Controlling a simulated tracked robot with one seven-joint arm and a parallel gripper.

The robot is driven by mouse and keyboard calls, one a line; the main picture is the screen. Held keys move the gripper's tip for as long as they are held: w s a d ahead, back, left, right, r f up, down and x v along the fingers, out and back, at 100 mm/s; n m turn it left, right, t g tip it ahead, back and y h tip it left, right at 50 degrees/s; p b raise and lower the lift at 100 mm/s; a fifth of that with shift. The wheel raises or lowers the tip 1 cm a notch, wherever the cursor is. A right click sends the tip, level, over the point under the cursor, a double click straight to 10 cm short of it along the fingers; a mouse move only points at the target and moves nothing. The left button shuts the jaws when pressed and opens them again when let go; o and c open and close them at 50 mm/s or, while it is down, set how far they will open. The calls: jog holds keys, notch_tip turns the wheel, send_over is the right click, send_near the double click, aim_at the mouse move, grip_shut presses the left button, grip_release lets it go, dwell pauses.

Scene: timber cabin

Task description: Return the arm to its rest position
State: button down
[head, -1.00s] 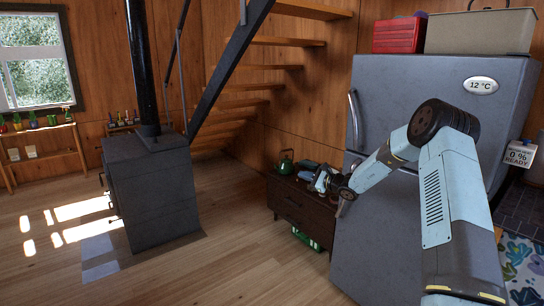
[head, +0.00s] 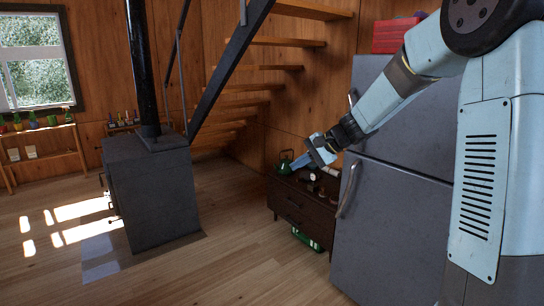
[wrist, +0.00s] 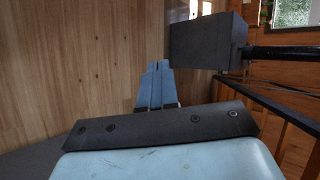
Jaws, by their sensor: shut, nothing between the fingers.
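My gripper (head: 283,168) hangs in the air in the head view, its fingers pointing left and down. My arm is raised and reaches across the front of the grey fridge (head: 395,215) from the right.
A black stove (head: 155,190) with a flue stands on the left; the stove also shows in the wrist view (wrist: 205,42). Wooden stairs (head: 260,68) rise behind. A red box (head: 395,37) sits on the fridge. The wooden floor (head: 235,255) between stove and fridge is clear.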

jog(key=s+d+r+n+h, duration=0.1)
jog(key=s+d, duration=0.4)
jog(key=s, duration=0.6)
jog(key=s+d+r+n+t+h, duration=0.1)
jog(key=s+d+h, duration=0.4)
jog(key=s, duration=0.6)
jog(key=s+d+r+n+t+h, duration=0.1)
jog(key=s+d+r+n+h, duration=0.2)
jog(key=s, duration=0.9)
jog(key=shift+d+n+h, duration=0.3)
jog(key=shift+d+n, duration=0.3)
jog(key=shift+d, duration=0.55)
jog(key=shift+s, duration=0.1)
